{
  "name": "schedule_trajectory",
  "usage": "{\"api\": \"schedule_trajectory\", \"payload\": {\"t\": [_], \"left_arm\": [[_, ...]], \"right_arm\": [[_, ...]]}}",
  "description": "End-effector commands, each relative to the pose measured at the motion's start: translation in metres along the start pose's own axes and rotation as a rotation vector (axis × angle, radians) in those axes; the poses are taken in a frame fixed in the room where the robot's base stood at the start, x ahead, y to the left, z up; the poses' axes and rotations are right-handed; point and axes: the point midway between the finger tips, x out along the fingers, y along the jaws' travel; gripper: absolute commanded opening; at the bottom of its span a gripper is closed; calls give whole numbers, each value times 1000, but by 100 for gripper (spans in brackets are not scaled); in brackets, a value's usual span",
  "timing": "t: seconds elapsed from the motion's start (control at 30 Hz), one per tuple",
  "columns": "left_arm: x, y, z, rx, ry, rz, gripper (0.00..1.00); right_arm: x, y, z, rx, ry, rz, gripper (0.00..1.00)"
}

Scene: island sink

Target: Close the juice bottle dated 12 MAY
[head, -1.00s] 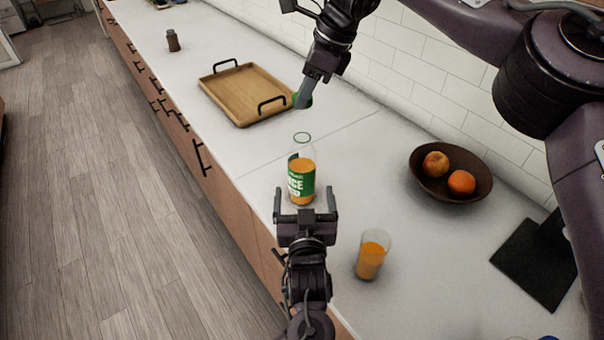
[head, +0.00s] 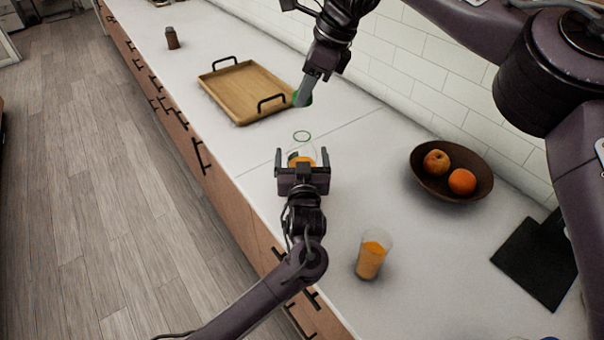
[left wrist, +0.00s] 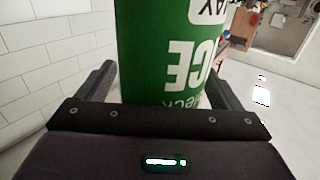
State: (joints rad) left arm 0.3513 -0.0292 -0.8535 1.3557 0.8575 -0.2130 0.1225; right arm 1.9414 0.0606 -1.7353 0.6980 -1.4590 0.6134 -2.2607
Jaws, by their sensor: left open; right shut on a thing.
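The juice bottle (head: 301,152) stands upright and uncapped on the counter, with orange juice inside and a green ring at its mouth. My left gripper (head: 302,158) is open with its fingers on either side of it and hides its lower part. In the left wrist view, the bottle's green label (left wrist: 168,50) fills the space between the fingers; only "AY" of the date shows, upside down. My right gripper (head: 303,97) is shut on a green cap (head: 309,100), held above the counter beyond the bottle.
A wooden tray (head: 225,102) with black handles lies behind the bottle. A glass of juice (head: 371,258) stands at the front right. A dark bowl (head: 436,185) with fruit is to the right, near the tiled wall. A brown shaker (head: 172,39) is far back. The counter's front edge is close left.

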Motion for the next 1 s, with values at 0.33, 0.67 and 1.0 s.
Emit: {"api": "schedule_trajectory", "payload": {"t": [0.33,0.67,1.0], "left_arm": [[0,0,0,-1,0,0,74],[0,0,0,-1,0,0,31],[0,0,0,-1,0,0,20]], "right_arm": [[0,0,0,0,0,0,14],[0,0,0,0,0,0,14],[24,1,-11,0,-8,4,14]]}}
